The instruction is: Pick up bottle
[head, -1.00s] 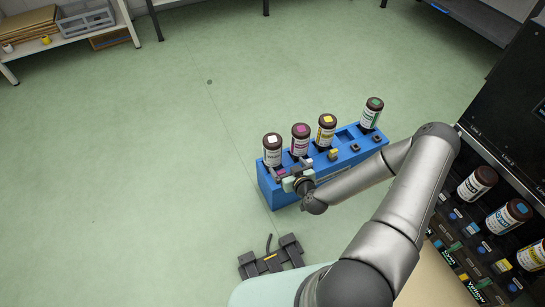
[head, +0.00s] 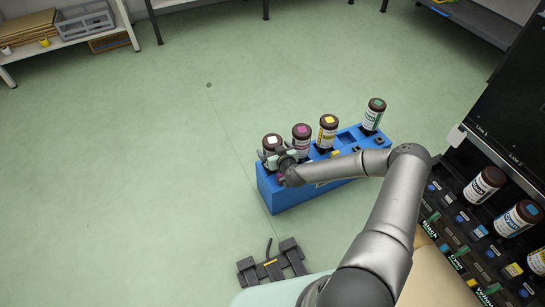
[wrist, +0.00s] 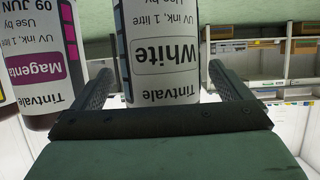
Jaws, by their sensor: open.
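A brown bottle with a white cap square (head: 272,140) stands upright at the left end of the blue rack (head: 285,201). Its label reads "White" in the wrist view (wrist: 165,55), where the picture shows the text upside down. My gripper (head: 274,158) is open at this bottle. In the wrist view its two fingers (wrist: 161,74) stand either side of the white bottle, with a narrow gap showing on each side. The lower front of the bottle is hidden by my gripper in the head view. The magenta bottle (head: 301,140) stands close beside it, also in the wrist view (wrist: 35,60).
A yellow-marked bottle (head: 326,132) and a green-marked bottle (head: 374,114) stand farther right in the rack, with an empty slot between them. A dark machine with bottles, including a cyan one (head: 513,218), is at the right. A dark object (head: 272,264) lies on the open green floor.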

